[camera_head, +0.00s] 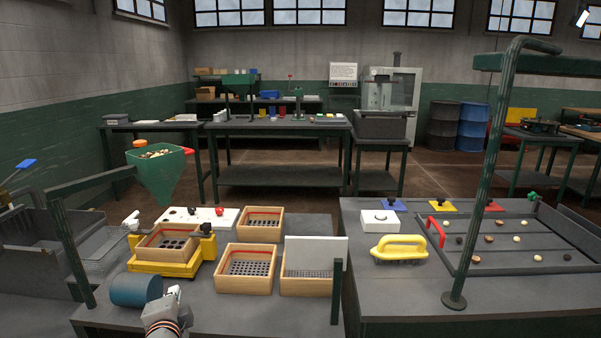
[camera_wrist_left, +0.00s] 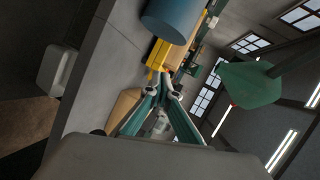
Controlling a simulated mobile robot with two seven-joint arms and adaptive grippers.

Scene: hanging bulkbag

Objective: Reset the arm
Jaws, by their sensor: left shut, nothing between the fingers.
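My left gripper (camera_head: 174,292) is low in the head view, at the near edge of the left table, just right of a blue cylinder (camera_head: 134,289). Its fingers are shut and hold nothing. In the left wrist view the fingers (camera_wrist_left: 167,82) come together at the middle, with the blue cylinder (camera_wrist_left: 172,20) beyond them. My right gripper does not show in either view.
A yellow stand (camera_head: 166,267) holds a wooden sieve box. More wooden boxes (camera_head: 247,270) stand right of it. A green hopper (camera_head: 164,176) hangs above on a post. The right table has a yellow-handled brush (camera_head: 399,248) and a tray with pebbles (camera_head: 500,262).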

